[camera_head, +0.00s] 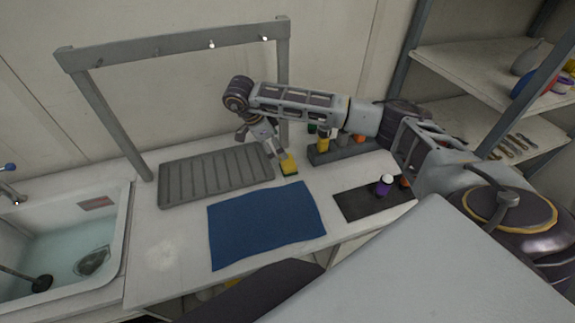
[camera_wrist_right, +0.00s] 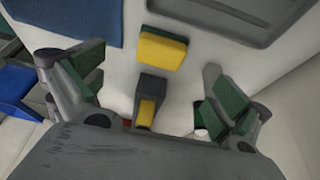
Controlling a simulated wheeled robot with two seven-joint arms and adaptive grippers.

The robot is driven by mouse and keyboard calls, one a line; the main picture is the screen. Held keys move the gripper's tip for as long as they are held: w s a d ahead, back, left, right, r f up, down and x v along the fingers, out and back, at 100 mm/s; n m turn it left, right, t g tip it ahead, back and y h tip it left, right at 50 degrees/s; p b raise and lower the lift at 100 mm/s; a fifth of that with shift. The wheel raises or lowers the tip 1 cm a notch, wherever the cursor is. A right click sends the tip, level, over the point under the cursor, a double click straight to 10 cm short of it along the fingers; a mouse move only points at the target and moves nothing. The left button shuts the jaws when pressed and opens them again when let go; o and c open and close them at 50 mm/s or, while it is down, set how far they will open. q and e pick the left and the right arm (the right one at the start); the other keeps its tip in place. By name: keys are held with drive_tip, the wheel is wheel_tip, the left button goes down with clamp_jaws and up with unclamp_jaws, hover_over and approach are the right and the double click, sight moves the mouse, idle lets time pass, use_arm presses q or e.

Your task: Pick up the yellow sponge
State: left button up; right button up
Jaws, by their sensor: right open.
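My right gripper (camera_head: 270,147) reaches over the counter close beside the sponge, pointing down. In the wrist view its two green-padded fingers (camera_wrist_right: 152,78) are spread wide with a gap, and they do not hold the sponge. My left gripper is not in view.
The grey ribbed tray (camera_head: 215,177) stands left of the sponge under a grey frame (camera_head: 170,44). The blue mat (camera_head: 265,228) lies in front. A grey rack (camera_head: 345,153) with bottles is to the right, and a dark mat (camera_head: 355,204) holds a purple bottle (camera_head: 383,187). A sink (camera_head: 75,240) is far left.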

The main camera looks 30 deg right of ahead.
sight(286, 161)
drive_tip(key=x, duration=0.3)
drive_tip(key=shift+d+f, duration=0.2)
drive_tip(key=shift+f, duration=0.3)
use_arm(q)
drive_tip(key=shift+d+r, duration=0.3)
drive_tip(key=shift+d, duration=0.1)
use_arm(e)
drive_tip(key=shift+d+f, duration=0.1)
drive_tip(key=shift+p+x, duration=0.8)
drive_tip(key=shift+x, duration=1.15)
drive_tip(key=shift+d+f, duration=0.35)
drive_tip(key=shift+f, duration=0.1)
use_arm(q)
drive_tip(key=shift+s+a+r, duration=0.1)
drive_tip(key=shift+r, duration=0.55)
